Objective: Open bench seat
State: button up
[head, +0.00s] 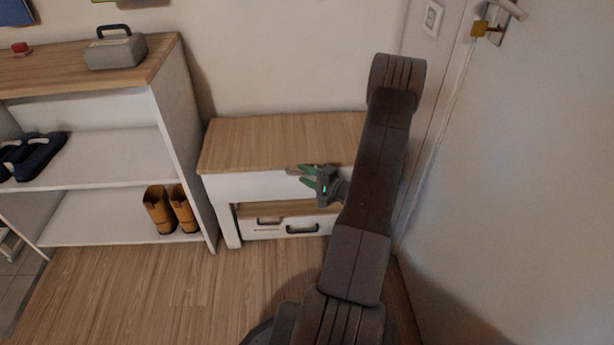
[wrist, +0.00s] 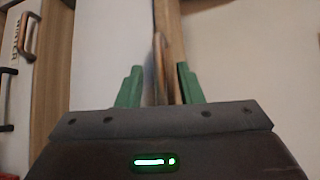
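The bench (head: 285,145) stands against the back wall, with a flat wooden seat and a white front panel. Its seat looks closed. A small wooden handle (head: 292,170) shows at the seat's front edge; the wrist view shows a thin, curved handle (wrist: 159,58) sticking out. My gripper (head: 303,175) is at the front of the bench, just under the seat edge. In the wrist view my gripper (wrist: 160,74) has its green fingers apart, one on each side of the handle, with gaps visible. My arm hides the bench's right part.
Below the seat is an open shelf and a drawer front (head: 270,225) with dark handles. A shelf unit (head: 185,130) on the left holds brown boots (head: 170,208), dark shoes (head: 35,155) and a grey box (head: 117,52). A white door (head: 510,180) is close on the right. Floor is clear in front.

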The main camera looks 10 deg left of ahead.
jog(key=shift+c, duration=0.4)
grip_shut()
jog(key=shift+r, duration=0.1)
